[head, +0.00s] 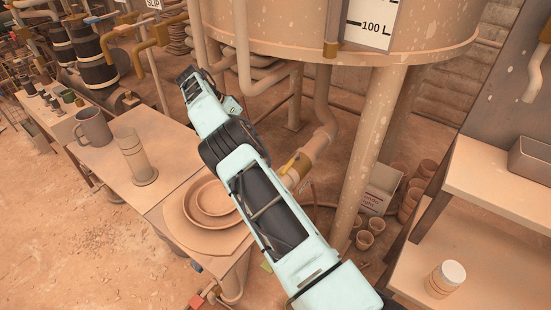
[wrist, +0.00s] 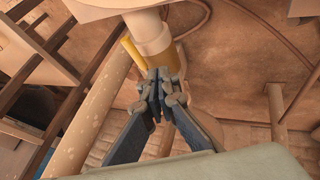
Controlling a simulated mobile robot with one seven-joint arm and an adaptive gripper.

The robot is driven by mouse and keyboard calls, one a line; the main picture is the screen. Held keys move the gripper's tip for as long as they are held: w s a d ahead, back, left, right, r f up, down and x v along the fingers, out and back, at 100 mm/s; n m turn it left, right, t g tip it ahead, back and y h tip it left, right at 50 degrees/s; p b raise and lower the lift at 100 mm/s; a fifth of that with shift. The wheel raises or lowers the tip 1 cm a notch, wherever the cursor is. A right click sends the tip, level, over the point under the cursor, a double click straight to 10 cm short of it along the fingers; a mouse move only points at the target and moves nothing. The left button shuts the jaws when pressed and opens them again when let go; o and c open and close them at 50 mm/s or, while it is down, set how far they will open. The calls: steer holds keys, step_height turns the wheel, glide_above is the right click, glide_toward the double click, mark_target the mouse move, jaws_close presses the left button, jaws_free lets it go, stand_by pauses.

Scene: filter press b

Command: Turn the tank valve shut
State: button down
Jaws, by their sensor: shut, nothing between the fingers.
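The tank (head: 290,35) fills the top of the head view, with pipes running below it. A pale outlet pipe with a yellow valve (head: 303,165) shows just right of my arm, partly hidden by it. In the wrist view the yellow valve body (wrist: 172,60) is on the pale pipe, and its yellow lever (wrist: 133,52) sticks out at the left. My gripper (wrist: 161,96) is shut and empty, its fingertips just below the valve in the picture. I cannot tell whether they touch it. My gripper cannot be made out in the head view.
A tank leg (head: 367,150) stands right of the valve. A table with plates (head: 183,212), a mug (head: 94,128) and a cylinder (head: 135,160) is at the left. A box (head: 379,190) and several pots (head: 365,240) sit on the floor. A shelf (head: 500,180) is at the right.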

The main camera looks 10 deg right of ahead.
mark_target(290, 163)
steer(key=shift+s+d+f+b, duration=0.45)
steer(key=shift+d+f+b, duration=0.05)
steer(key=shift+d+f, duration=0.9)
steer(key=shift+s+d+f+b, duration=0.45)
steer(key=shift+d+f+b, duration=0.05)
steer(key=shift+d+f, duration=0.9)
steer(key=shift+s+d+f+b, duration=0.5)
steer(key=shift+d+f, duration=0.8)
steer(key=shift+f, duration=0.2)
steer(key=shift+s+d, duration=0.1)
steer(key=shift+d, duration=0.1)
